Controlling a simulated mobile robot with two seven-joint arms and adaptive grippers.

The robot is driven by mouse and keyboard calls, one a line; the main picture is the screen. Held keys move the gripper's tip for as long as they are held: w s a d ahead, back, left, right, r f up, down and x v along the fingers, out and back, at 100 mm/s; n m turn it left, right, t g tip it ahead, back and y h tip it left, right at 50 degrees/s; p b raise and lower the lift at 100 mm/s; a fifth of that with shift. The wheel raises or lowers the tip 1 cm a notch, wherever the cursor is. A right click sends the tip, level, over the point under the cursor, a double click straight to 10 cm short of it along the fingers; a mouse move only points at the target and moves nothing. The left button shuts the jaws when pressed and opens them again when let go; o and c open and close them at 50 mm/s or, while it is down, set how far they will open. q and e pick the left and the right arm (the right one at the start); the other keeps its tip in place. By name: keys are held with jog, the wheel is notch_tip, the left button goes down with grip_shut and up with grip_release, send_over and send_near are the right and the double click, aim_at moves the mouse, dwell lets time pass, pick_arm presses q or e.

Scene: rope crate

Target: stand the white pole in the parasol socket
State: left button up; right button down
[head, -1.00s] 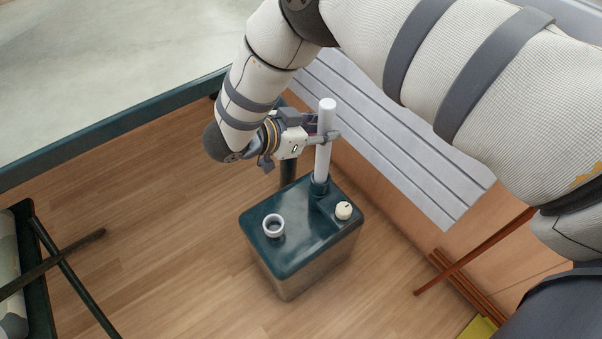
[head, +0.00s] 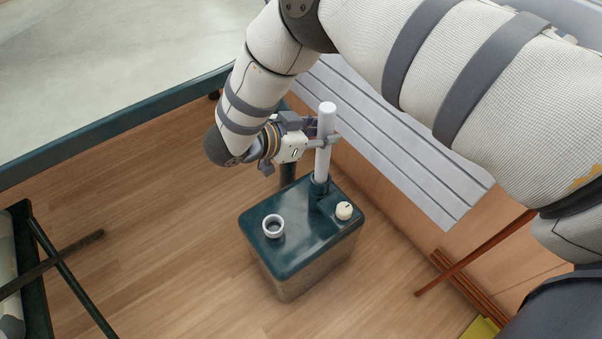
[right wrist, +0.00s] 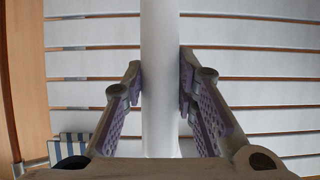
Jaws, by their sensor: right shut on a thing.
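The white pole (head: 325,145) stands upright in the head view, its lower end at the dark parasol socket (head: 320,184) on the back corner of the green-topped box (head: 300,243). The lower end is hidden by the socket's collar, so how deep it sits I cannot tell. My right gripper (head: 325,142) is shut on the pole at its upper half, coming from the left. In the right wrist view the pole (right wrist: 160,70) runs vertically between the two finger pads, touching both. My left gripper is not in view.
A white ring (head: 273,226) and a cream knob (head: 344,211) sit on the box top. A grey slatted panel (head: 390,140) stands close behind the pole. Brown poles (head: 465,260) lie at right. Wooden floor (head: 150,220) is clear left of the box.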

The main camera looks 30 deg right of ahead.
jog(key=shift+f+b, duration=0.6)
jog(key=shift+f, duration=0.5)
dwell(0.7)
jog(key=c, duration=1.2)
grip_release()
jog(key=v, duration=1.2)
